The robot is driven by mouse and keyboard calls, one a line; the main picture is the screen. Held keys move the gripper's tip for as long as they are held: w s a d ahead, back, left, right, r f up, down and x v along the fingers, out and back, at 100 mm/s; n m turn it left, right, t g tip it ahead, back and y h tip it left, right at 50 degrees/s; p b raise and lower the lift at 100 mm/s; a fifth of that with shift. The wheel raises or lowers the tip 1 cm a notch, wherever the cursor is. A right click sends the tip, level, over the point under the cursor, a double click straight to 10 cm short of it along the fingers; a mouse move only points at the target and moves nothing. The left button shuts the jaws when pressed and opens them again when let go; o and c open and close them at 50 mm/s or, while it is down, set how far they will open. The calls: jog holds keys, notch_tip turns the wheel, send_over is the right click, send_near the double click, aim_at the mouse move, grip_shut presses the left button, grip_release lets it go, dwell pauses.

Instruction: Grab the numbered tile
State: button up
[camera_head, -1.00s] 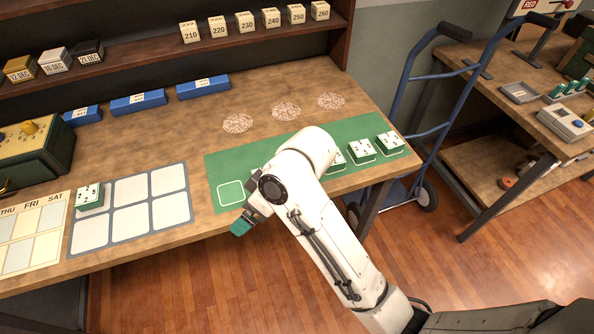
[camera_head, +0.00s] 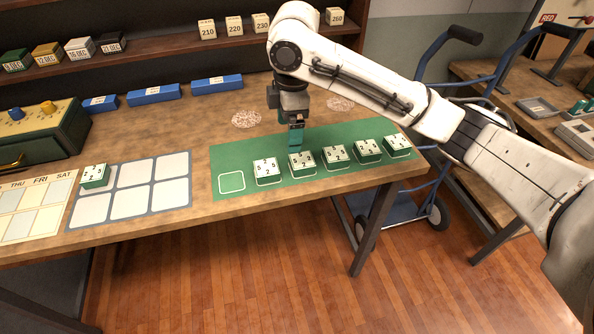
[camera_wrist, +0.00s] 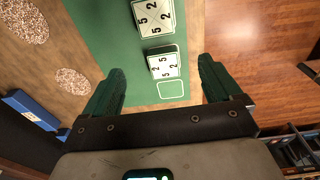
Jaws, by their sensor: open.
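White-topped green tiles with black numbers stand in a row on a green mat (camera_head: 222,158). The leftmost tile of the row (camera_head: 265,171) sits beside an empty outlined square (camera_head: 231,182). The second tile (camera_head: 301,162) stands to its right, with further tiles to the right of that. My gripper (camera_head: 296,146) is above the back part of the mat, close behind the second tile in the picture. In the wrist view my gripper (camera_wrist: 162,80) is open and empty, its green fingers apart. Between and beyond them show the leftmost tile (camera_wrist: 163,66) and a second one (camera_wrist: 152,17), clear of the fingers.
Another numbered tile (camera_head: 95,176) sits on a grid card (camera_head: 125,187) at left. Blue boxes (camera_head: 153,94), a green machine (camera_head: 45,130) and a shelf of numbered blocks (camera_head: 235,27) lie behind. A blue hand truck (camera_head: 420,75) stands right of the table.

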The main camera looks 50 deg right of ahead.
jog(key=s+d, duration=0.2)
send_over(302, 160)
jog(key=shift+g, duration=0.3)
jog(key=f, duration=0.6)
jog(key=shift+a, duration=0.25)
jog(key=shift+d+f, duration=0.15)
jog(key=shift+f, duration=1.15)
jog(key=shift+d+f, duration=0.15)
jog(key=shift+f, duration=1.1)
jog(key=c, duration=1.2)
jog(key=shift+c, duration=0.2)
